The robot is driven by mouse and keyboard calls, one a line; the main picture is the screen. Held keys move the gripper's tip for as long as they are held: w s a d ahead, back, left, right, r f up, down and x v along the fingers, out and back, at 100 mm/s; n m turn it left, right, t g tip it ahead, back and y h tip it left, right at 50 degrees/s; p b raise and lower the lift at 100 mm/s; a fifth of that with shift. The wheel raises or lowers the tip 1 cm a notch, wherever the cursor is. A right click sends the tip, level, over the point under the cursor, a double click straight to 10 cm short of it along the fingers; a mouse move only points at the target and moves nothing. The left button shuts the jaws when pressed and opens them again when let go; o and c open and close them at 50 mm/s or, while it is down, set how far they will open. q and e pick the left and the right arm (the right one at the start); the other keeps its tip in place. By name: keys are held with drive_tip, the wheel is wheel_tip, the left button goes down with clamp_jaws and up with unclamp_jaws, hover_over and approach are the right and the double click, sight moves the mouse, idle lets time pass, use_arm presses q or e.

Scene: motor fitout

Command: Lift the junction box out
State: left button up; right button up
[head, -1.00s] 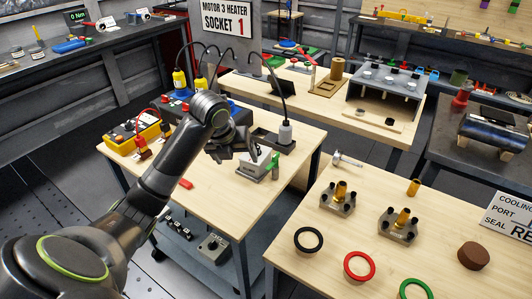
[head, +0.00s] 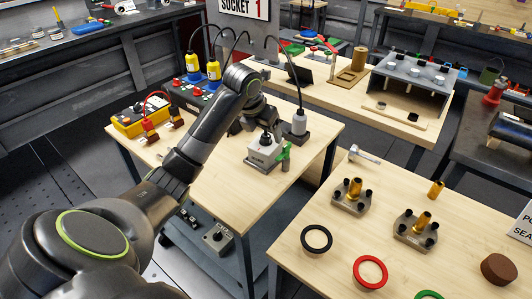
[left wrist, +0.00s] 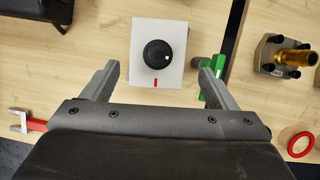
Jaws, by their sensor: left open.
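A pale grey box with a round black knob (head: 264,150) stands on the wooden table (head: 225,200); I take it as the junction box, though no label shows. My right gripper is not in view.
A green-handled item (left wrist: 212,82) lies close by the right finger. A grey plug (head: 299,122) with a cable stands behind the box. A red-handled tool (left wrist: 30,122) lies to the left. Another knobbed grey box (head: 217,237) sits on the lower shelf.

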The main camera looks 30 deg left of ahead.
sight(265, 142)
use_arm(q)
drive_tip(key=shift+p+x, duration=0.5)
drive_tip(key=shift+x, duration=3.5)
drive_tip(key=shift+s+a, duration=0.15)
drive_tip(key=c, duration=0.9)
